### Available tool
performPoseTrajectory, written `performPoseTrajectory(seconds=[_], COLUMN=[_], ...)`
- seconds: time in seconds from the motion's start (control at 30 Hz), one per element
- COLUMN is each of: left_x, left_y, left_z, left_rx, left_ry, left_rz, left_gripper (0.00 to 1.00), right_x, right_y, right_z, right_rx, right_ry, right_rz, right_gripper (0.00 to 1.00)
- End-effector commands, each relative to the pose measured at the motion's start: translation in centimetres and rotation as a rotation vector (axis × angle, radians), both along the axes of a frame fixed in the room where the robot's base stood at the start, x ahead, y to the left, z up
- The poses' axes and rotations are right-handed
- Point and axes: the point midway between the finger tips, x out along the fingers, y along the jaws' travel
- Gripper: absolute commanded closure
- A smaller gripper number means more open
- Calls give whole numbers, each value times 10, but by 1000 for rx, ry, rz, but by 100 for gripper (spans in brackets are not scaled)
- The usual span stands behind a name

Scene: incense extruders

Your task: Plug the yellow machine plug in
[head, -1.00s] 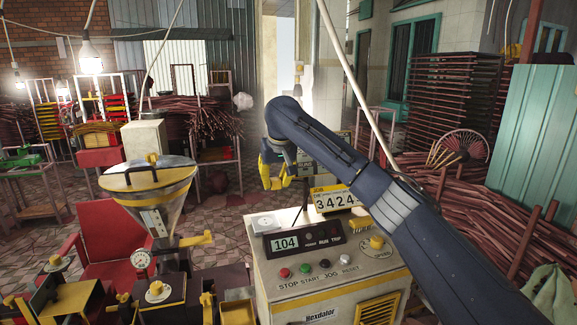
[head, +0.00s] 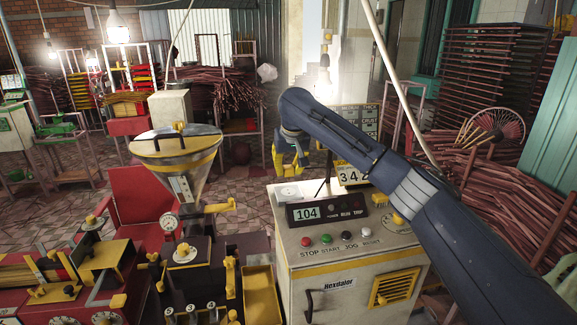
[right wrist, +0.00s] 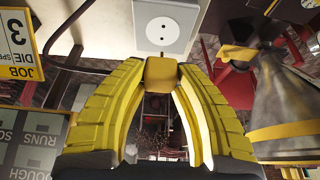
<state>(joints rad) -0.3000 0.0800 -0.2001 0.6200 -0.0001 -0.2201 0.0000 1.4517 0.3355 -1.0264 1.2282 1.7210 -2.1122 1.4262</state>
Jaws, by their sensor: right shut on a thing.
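The yellow plug (right wrist: 161,71) is a small blocky piece pinched between the yellow fingertips of my right gripper (right wrist: 162,82). The white two-hole socket (right wrist: 163,27) lies just beyond it in the right wrist view, and the plug appears apart from it. In the head view the socket (head: 288,191) is a white plate on top of the cream control cabinet (head: 345,265). My right gripper (head: 287,160) hangs above and behind it, fingers pointing down. The plug is too small to make out there. My left gripper is not in view.
The display box (head: 327,212) and the yellow number sign (head: 354,175) stand close to the right of the socket. The metal hopper (head: 180,165) stands to the left. A pale cable (head: 400,90) runs diagonally behind my right arm.

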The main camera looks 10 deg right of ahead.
Motion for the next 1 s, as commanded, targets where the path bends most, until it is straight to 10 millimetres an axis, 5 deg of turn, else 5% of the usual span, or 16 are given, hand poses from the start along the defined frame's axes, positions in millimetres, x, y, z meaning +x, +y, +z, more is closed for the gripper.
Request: performPoseTrajectory(seconds=[0.5,1.0], left_x=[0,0], left_y=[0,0], left_z=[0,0], left_rx=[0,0], left_ry=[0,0], left_rz=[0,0], left_gripper=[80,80], right_x=[0,0], right_y=[0,0], right_z=[-38,-49], right_rx=[1,1], right_ry=[1,0], right_rz=[0,-1], right_gripper=[96,96])
